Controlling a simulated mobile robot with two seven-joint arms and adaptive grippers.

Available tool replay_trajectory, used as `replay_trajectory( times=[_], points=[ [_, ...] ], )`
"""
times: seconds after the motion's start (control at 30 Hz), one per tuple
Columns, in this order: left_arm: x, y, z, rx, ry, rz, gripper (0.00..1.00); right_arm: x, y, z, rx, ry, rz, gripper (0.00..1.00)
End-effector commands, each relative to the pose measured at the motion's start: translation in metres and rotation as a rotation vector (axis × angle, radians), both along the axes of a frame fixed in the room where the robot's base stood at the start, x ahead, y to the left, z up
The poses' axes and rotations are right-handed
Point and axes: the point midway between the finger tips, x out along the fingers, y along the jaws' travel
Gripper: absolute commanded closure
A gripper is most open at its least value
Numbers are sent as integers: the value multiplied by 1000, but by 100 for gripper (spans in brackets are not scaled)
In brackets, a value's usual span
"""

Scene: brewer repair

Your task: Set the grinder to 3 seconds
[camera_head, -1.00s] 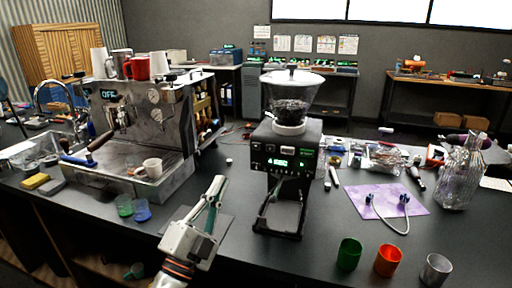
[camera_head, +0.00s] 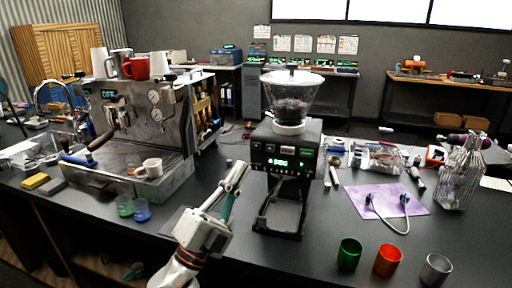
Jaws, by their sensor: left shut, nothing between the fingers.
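The grinder (camera_head: 286,140) is black and stands upright on the dark counter, with a clear hopper (camera_head: 292,98) of dark beans on top. Its front display (camera_head: 278,162) glows green; the digits are too small to read surely. Small buttons sit by the display. My left gripper (camera_head: 241,168) is shut and empty. Its fingertips point up toward the display, just left of the grinder's front; I cannot tell whether they touch it. My right gripper is not in view.
Green, orange and metal cups, the orange one (camera_head: 388,260) in the middle, stand at front right.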

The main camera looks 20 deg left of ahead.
Motion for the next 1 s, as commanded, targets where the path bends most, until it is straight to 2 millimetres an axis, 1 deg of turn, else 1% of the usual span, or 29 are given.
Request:
replay_trajectory(
  times=[0.3,0.5,0.7,1.0],
  points=[
    [42,-1,0,0,-2,1,100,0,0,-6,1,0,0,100],
    [64,-2,0,-1,-1,0,100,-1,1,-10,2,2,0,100],
    [75,-2,0,0,0,1,100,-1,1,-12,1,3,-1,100],
    [77,-2,1,0,-1,1,100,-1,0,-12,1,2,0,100]
  ],
)
